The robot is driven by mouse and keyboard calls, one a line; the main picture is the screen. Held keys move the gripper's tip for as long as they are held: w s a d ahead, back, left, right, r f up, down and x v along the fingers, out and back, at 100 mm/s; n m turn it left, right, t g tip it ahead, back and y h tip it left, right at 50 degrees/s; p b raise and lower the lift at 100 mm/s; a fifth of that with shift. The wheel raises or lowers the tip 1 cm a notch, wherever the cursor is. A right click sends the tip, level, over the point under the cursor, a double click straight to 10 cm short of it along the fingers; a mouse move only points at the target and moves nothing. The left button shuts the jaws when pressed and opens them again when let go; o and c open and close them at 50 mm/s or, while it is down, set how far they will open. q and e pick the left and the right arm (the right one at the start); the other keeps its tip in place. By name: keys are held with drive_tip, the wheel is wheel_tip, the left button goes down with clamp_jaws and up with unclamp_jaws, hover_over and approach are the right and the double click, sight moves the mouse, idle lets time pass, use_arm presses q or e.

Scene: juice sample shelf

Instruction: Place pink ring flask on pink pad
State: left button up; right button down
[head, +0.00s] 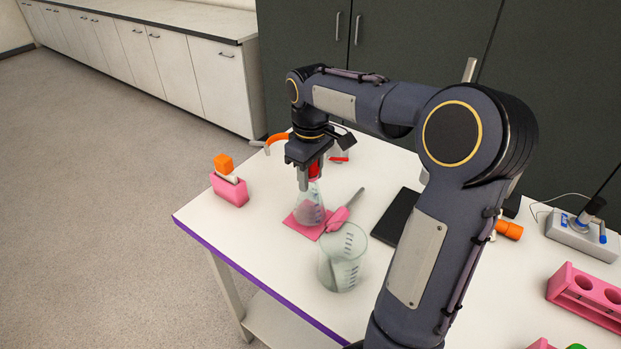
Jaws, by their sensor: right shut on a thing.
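The flask (310,210) is clear glass, conical and upright, with a pinkish-red piece at its neck. The pink pad (291,224) is a flat square on the white table, and the flask's base covers part of it in the head view. I cannot tell whether the base touches the pad or hangs just above it. My right gripper (309,181) points down from above and is shut on the flask at its neck. The fingers hide part of the neck. My left gripper is out of view.
A glass beaker (341,262) stands close in front of the pad. A pink-handled tool (338,218) lies at its right edge. A pink holder (229,190) is at left, a black plate (394,216) at right. A pink rack (590,297) stands far right. The front-left table is clear.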

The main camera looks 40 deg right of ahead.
drive_tip(key=shift+f, duration=0.8)
drive_tip(key=c, duration=0.9)
unclamp_jaws()
wheel_tip(320, 180, up, 8)
drive_tip(key=shift+f, duration=0.1)
